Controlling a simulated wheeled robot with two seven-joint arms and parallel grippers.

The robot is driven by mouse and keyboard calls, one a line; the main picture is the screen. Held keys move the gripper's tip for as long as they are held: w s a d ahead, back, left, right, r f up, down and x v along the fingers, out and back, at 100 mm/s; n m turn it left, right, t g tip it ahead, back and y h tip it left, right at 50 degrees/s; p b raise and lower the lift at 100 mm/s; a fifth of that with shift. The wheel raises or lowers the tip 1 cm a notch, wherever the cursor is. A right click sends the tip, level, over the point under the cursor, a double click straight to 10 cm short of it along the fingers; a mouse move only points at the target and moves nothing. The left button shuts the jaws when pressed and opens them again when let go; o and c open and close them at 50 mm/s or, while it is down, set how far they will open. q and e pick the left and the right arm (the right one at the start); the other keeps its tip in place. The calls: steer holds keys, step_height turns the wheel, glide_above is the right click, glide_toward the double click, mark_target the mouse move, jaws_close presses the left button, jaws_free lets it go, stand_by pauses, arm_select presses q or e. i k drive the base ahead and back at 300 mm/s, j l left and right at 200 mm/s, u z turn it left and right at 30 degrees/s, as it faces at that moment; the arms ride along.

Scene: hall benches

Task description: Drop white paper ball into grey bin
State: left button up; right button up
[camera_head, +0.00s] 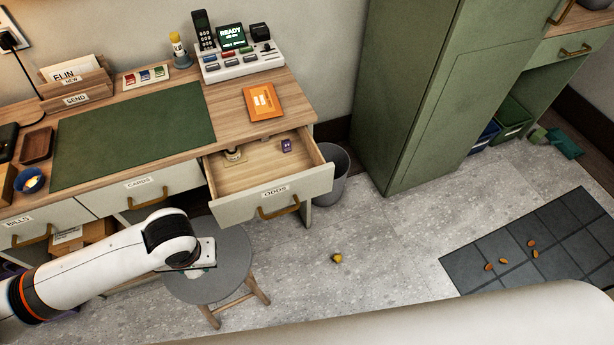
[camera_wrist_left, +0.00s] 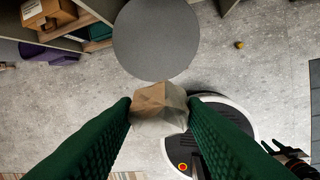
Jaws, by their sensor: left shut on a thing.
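My left gripper (camera_wrist_left: 158,110), with green ribbed fingers, is shut on a crumpled pale paper ball (camera_wrist_left: 160,104), part tan and part whitish. In the head view my left gripper (camera_head: 200,258) is over the round grey stool, its fingers and the ball hidden by the wrist. The grey bin (camera_head: 326,188) stands on the floor right of the desk, apart from the gripper. The open drawer labelled ODDS covers part of its left side. A black jaw-like part (camera_wrist_left: 288,155) at the lower right of the wrist view may be my right gripper; its state is unclear.
The open drawer (camera_head: 240,205) juts out between my left gripper and the bin. The stool (camera_head: 225,282) stands below the gripper. A green cabinet (camera_head: 425,110) rises right of the bin. A small yellow object (camera_head: 337,258) lies on otherwise clear floor.

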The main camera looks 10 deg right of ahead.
mark_target(313, 202)
steer(key=i+l+u, duration=0.2)
steer(key=l, duration=0.55)
steer(key=l+u, duration=0.2)
steer(key=l, duration=0.6)
steer(key=i+l+u, duration=0.15)
steer(key=l, duration=2.55)
steer(key=i+u, duration=0.05)
steer(key=i, duration=0.05)
